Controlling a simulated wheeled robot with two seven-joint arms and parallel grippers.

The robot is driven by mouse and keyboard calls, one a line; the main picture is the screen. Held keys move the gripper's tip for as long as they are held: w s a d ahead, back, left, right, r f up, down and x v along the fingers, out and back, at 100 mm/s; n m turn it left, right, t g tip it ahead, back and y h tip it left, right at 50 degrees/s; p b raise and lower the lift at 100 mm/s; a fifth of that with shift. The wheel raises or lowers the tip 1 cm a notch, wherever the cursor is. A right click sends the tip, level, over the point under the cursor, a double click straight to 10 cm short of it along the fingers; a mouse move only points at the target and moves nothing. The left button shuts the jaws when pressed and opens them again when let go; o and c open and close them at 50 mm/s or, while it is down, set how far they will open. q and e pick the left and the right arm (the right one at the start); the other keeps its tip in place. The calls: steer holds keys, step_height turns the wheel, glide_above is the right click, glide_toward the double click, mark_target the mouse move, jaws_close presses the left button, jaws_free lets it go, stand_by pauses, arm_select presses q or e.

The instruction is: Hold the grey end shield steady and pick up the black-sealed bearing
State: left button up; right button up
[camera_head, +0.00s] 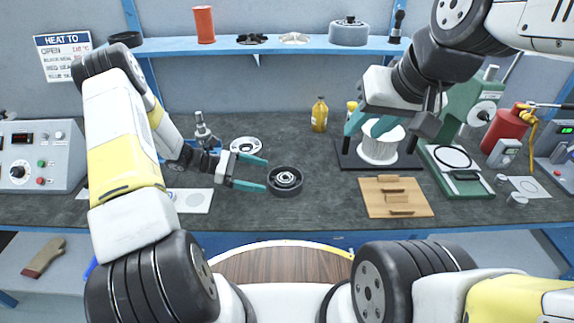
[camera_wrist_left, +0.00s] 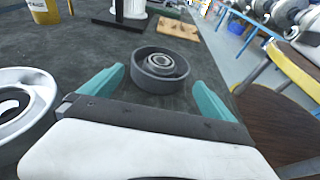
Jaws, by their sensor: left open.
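A dark grey round cup-shaped part (camera_head: 286,181), which looks like the grey end shield, lies flat on the bench; the left wrist view shows it ahead (camera_wrist_left: 146,79). A ring-like hub or bearing (camera_wrist_left: 160,64) sits at its centre; I cannot tell its seal colour. My left gripper (camera_head: 267,175) is open, its teal fingertips close to the part's left side. In the left wrist view its fingers (camera_wrist_left: 158,95) are spread with the part beyond them. My right gripper (camera_head: 369,126) looks open and empty, in front of or above a white wound coil. No separate black-sealed bearing is clearly identifiable.
A light spoked ring (camera_head: 245,146) lies behind the left gripper. The white coil (camera_head: 380,150) stands on a black base. A wooden fixture board (camera_head: 397,211) and a green press (camera_head: 455,175) are to the right. Clear bench lies between the dark part and the board.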

mark_target(277, 179)
arm_select(q)
steer(key=x, duration=0.8)
steer(key=shift+c, duration=0.2)
